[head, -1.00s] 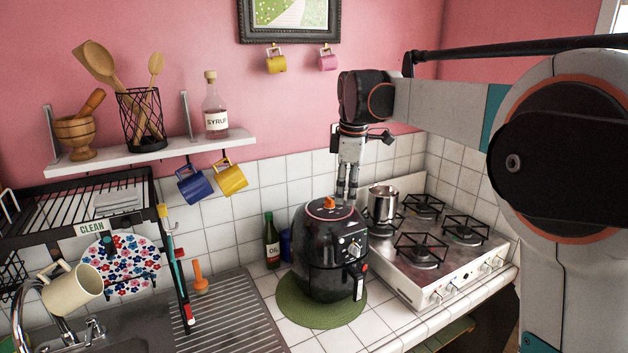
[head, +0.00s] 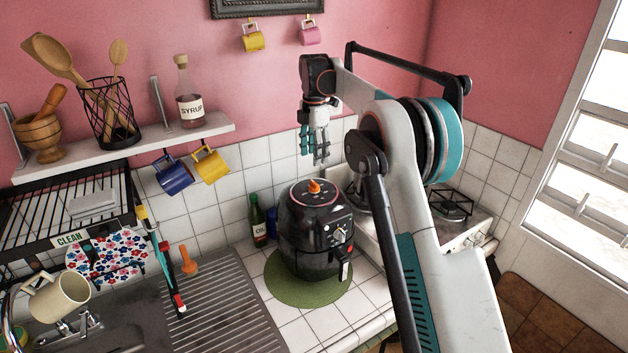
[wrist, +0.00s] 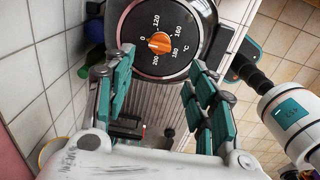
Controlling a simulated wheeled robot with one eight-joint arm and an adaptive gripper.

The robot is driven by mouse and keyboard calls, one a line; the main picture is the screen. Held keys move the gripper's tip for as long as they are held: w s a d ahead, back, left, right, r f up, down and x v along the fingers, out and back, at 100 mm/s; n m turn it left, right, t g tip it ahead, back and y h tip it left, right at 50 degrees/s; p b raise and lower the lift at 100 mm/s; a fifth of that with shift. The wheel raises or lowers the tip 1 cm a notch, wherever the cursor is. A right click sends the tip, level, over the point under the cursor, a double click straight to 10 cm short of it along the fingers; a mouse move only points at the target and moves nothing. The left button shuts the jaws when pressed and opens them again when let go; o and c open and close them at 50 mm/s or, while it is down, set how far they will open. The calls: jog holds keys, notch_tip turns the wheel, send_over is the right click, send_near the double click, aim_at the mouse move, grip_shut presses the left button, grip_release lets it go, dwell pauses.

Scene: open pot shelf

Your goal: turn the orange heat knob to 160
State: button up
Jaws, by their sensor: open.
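The orange heat knob (head: 314,186) sits on the round top of the black air fryer (head: 310,245). In the wrist view the knob (wrist: 160,42) is at the centre of a black dial (wrist: 175,20) marked 0, 120, 160, 180 and 200 °C. Which number the knob points to is too small to tell surely. My gripper (head: 315,158) is above the knob, clear of it. In the wrist view my gripper (wrist: 160,65) is open and empty, its teal-padded fingers spread to either side of the dial.
The air fryer stands on a green round mat (head: 272,292). A dark green oil bottle (head: 258,222) stands left behind it. The stove (head: 470,232) is to the right, partly hidden by my arm. A shelf (head: 130,152) with hanging mugs is at the upper left.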

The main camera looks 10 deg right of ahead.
aim_at(314, 182)
notch_tip(314, 182, down, 11)
jog(key=shift+f, duration=0.1)
dwell(0.3)
jog(key=c, duration=1.1)
